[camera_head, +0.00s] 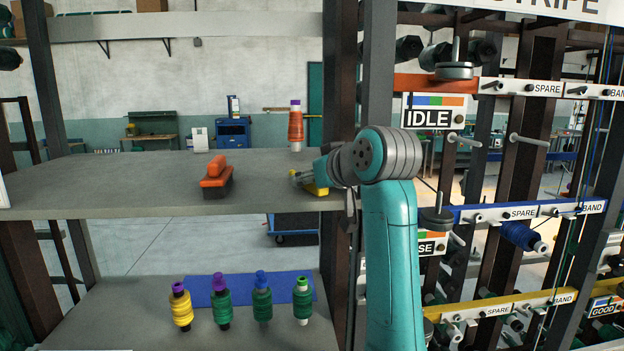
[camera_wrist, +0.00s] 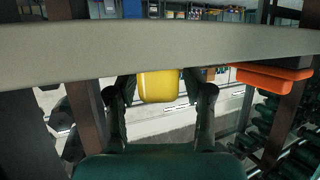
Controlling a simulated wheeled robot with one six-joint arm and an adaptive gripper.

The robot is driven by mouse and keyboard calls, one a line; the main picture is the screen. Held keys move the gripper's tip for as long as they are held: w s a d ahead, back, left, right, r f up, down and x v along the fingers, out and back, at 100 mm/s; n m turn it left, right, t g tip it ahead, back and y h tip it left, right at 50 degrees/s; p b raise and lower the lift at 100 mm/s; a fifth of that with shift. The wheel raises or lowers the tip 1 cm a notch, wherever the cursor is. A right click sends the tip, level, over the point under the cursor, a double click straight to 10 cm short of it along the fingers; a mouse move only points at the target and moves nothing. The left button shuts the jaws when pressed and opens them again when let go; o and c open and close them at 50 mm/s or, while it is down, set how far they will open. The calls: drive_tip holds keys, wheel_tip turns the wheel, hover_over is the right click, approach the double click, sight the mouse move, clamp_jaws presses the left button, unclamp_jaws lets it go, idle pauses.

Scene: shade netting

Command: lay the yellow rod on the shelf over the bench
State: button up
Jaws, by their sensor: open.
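The yellow rod (camera_head: 318,189) shows as a short yellow piece at the right end of the grey shelf (camera_head: 120,187), apparently lying on it. My gripper (camera_head: 303,178) is right at the rod, covering part of it. In the wrist view the yellow rod (camera_wrist: 159,86) sits between my two fingers, with a gap on each side. The fingers are apart and open. The shelf's grey edge (camera_wrist: 150,50) crosses the wrist view just above the rod. The bench (camera_head: 105,322) is the grey surface below the shelf.
An orange-topped brush (camera_head: 216,178) lies mid-shelf, left of my gripper. An orange spool (camera_head: 296,128) stands at the shelf's back right. Several thread spools stand on the bench by a blue mat (camera_head: 240,288). A dark post (camera_head: 340,100) and a spool rack (camera_head: 530,215) are at right.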

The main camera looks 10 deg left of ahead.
drive_tip(key=v, duration=1.2)
drive_tip(key=shift+r, duration=0.15)
